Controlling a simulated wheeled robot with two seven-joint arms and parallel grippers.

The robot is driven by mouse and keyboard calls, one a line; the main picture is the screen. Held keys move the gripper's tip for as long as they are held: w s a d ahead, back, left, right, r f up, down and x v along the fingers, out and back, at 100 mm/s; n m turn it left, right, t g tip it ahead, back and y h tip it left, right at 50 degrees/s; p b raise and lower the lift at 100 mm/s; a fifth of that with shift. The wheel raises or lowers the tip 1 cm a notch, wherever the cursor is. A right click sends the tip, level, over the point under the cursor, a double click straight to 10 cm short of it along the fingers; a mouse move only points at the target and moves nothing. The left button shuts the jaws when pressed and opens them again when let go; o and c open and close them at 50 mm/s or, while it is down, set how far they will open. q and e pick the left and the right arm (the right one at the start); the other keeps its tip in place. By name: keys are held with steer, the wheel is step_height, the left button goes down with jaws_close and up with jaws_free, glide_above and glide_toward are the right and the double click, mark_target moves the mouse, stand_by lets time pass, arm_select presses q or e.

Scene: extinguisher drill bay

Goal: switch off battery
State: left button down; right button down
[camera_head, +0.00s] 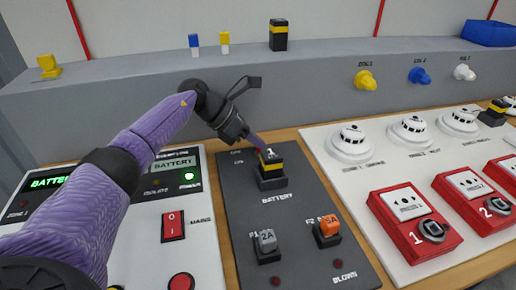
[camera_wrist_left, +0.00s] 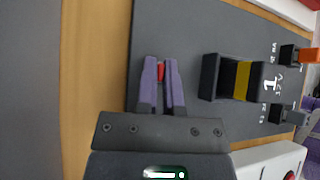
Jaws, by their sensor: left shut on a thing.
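The battery block (camera_head: 271,174), black with a yellow band and marked 1, stands upright above the word BATTERY on the dark panel. It also shows in the left wrist view (camera_wrist_left: 243,79). My left gripper (camera_head: 257,142) is over the panel's far part, close behind the block in the head view. In the left wrist view its purple fingers (camera_wrist_left: 161,80) are close together on a small red part (camera_wrist_left: 161,72), beside and apart from the block. The fingers hide most of this red part, so I cannot tell its shape. My right gripper is not in view.
A grey fuse (camera_head: 267,242) and an orange fuse (camera_head: 328,230) sit nearer on the dark panel (camera_head: 240,215). A white panel with a red rocker switch (camera_head: 174,226) is left. Detectors and red call points (camera_head: 413,221) stand right. A grey ledge (camera_head: 320,75) runs behind.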

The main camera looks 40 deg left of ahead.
mark_target(256, 151)
arm_select(q)
steer(key=shift+w+a+f+n+g+h+b, duration=0.1)
steer(key=shift+a+f+n+g+h+b, duration=0.15)
steer(key=shift+b, duration=0.35)
steer(key=shift+r, duration=0.15)
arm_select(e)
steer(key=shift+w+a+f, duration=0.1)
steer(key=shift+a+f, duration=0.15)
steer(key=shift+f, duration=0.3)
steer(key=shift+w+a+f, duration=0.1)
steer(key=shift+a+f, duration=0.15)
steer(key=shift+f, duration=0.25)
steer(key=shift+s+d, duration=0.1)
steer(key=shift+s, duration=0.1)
arm_select(q)
steer(key=c, duration=0.8)
jaws_free()
steer(key=shift+o, duration=0.2)
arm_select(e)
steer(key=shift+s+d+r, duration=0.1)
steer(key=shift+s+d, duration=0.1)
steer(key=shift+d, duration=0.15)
arm_select(q)
step_height(256, 151, up, 10)
steer(key=p, duration=0.3)
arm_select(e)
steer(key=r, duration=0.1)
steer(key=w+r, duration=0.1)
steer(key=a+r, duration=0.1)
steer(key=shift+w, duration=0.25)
